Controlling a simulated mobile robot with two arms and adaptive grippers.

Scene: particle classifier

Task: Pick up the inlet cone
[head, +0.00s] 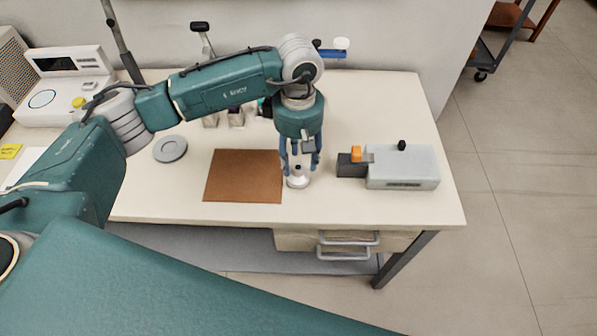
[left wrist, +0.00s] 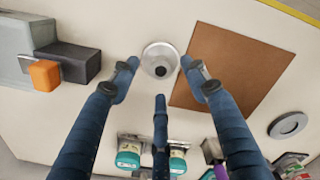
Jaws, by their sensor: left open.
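The inlet cone (head: 298,181) is a small pale piece with a round base and a dark-topped centre. It stands on the cream table just right of the brown mat. In the left wrist view the cone (left wrist: 153,51) shows from above as a silvery disc with a dark centre. My left gripper (head: 300,168) points down over the cone with its blue fingers spread open. In the left wrist view the fingertips (left wrist: 159,72) lie around the near side of the cone, with nothing held. I cannot tell whether any finger touches it. My right gripper is not in view.
The brown mat (head: 240,176) lies left of the cone. A grey box device (head: 403,168) with a dark block and orange part stands to the right. A grey ring disc (head: 170,148) lies at left. Teal-lidded jars (left wrist: 129,158) stand behind the gripper.

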